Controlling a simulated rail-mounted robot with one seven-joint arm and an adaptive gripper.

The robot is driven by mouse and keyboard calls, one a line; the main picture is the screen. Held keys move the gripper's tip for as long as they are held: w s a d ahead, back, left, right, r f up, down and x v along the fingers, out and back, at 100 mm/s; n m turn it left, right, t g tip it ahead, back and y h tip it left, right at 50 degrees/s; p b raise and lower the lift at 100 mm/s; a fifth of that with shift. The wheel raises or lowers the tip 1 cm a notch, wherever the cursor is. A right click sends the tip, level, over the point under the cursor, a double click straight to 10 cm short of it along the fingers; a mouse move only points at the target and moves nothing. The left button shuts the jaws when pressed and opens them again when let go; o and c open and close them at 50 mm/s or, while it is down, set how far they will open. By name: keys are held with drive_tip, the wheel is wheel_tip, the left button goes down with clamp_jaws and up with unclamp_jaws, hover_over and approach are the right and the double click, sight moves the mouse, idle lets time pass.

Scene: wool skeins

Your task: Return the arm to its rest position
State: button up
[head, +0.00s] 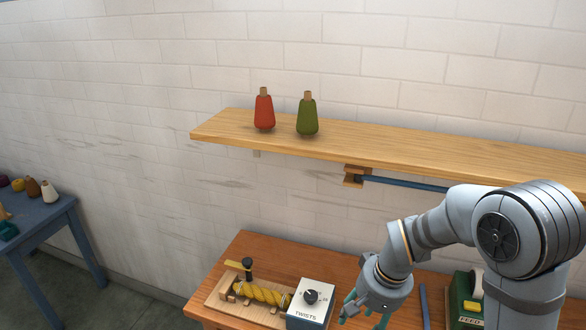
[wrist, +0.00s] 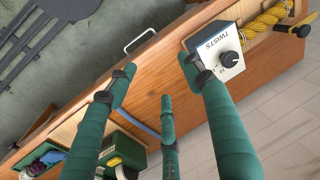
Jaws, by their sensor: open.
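My arm (head: 428,232) comes in from the right in the head view and bends down over the wooden bench. My gripper (head: 362,314) hangs at its end, just right of the white TWISTS box, partly cut off by the bottom edge. In the wrist view, my gripper (wrist: 160,82) shows three green fingers spread apart with nothing between them. One fingertip overlaps the TWISTS box in that view; I cannot tell whether it touches.
The TWISTS box (head: 311,302) and a yellow twisted skein (head: 262,293) on a wooden holder stand on the bench (head: 262,250). A green FEED box (head: 466,300) is at right. A shelf (head: 380,142) above carries red (head: 264,112) and green (head: 307,117) cones. A blue table (head: 45,222) stands left.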

drive_tip(key=shift+w+a+f+n+t+b, duration=0.2)
drive_tip(key=shift+a+n+b, duration=0.25)
drive_tip(key=shift+a, duration=0.15)
drive_tip(key=shift+w+a+f+n+t+b, duration=0.15)
drive_tip(key=shift+a+f+n+b, duration=0.2)
drive_tip(key=shift+a, duration=0.3)
drive_tip(key=shift+w+a+f+n+t+b, duration=0.1)
drive_tip(key=shift+w+a+n+b, duration=0.05)
drive_tip(key=shift+a+n+b, duration=0.4)
